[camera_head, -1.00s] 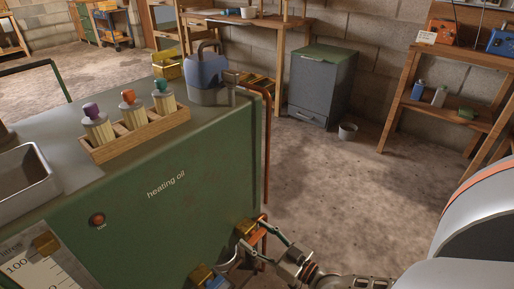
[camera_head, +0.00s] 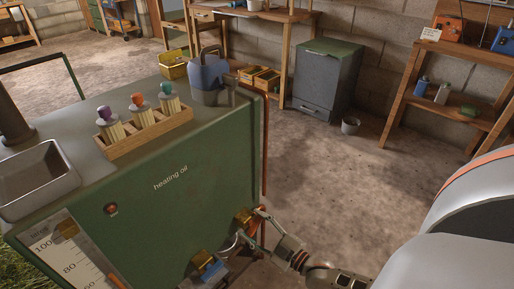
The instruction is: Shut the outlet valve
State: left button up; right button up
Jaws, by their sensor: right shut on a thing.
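The green heating oil tank (camera_head: 165,215) fills the lower left. A brass valve (camera_head: 243,216) sits low on its front near the right corner, with an orange lever (camera_head: 252,228) beside it. My right gripper (camera_head: 251,227) reaches in from the lower right and is shut on the orange lever; its fingers hide part of the lever. A second brass fitting with a blue handle (camera_head: 211,268) is lower and to the left. I cannot read any label that says which is the outlet valve. My left gripper is not in view.
A gauge (camera_head: 78,262) is on the tank's front.

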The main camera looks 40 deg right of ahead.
jog(key=n, duration=0.3)
jog(key=shift+n, duration=0.4)
jog(key=n, duration=0.2)
jog(key=shift+a+f+n, duration=0.1)
jog(key=shift+n, duration=1)
jog(key=shift+s+f+n+b, duration=0.1)
jog(key=shift+n+b, duration=0.25)
jog(key=shift+n, duration=0.55)
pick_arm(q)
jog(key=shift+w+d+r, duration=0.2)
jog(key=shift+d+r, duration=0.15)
pick_arm(e)
jog(key=shift+n, duration=0.3)
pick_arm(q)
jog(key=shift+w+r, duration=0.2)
pick_arm(e)
jog(key=shift+n, duration=0.3)
